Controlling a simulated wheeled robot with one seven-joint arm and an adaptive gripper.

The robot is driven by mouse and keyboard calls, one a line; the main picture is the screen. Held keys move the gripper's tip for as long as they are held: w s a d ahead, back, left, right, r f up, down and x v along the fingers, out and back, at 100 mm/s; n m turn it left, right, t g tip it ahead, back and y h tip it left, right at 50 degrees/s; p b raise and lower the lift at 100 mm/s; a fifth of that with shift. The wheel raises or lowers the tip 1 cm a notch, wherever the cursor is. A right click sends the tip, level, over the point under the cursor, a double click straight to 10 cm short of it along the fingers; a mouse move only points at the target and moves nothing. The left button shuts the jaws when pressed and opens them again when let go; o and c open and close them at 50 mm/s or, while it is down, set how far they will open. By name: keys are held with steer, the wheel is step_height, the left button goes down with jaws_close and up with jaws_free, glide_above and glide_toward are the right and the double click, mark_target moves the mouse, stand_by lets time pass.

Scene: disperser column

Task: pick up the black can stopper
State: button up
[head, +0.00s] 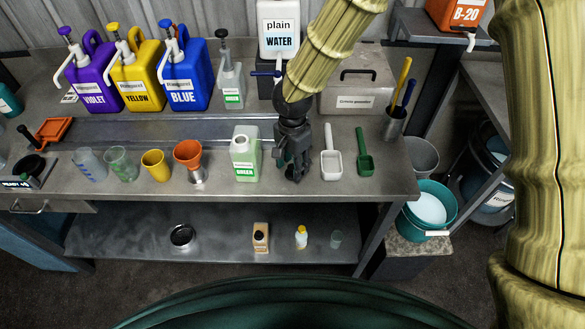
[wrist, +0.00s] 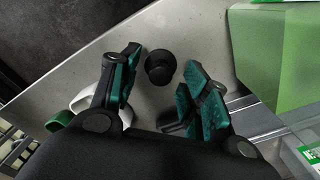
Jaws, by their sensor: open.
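The black can stopper (wrist: 159,67) is a small round dark piece on the grey bench top in the wrist view. My gripper (wrist: 163,72) is open, with one teal-padded finger on each side of the stopper. A gap shows between the stopper and each finger. How high the fingertips are above the bench is hard to tell. In the head view my gripper (head: 290,172) points down at the bench, just right of the pale green can (head: 245,158).
The pale green can (wrist: 272,60) stands close to the right finger in the wrist view. A white scoop (head: 331,164) and a green scoop (head: 365,165) lie right of my gripper. A grey box (head: 357,92) stands behind.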

steer(key=shift+f, duration=0.75)
steer(key=c, duration=0.8)
steer(key=shift+r, duration=0.15)
steer(key=shift+c, duration=0.2)
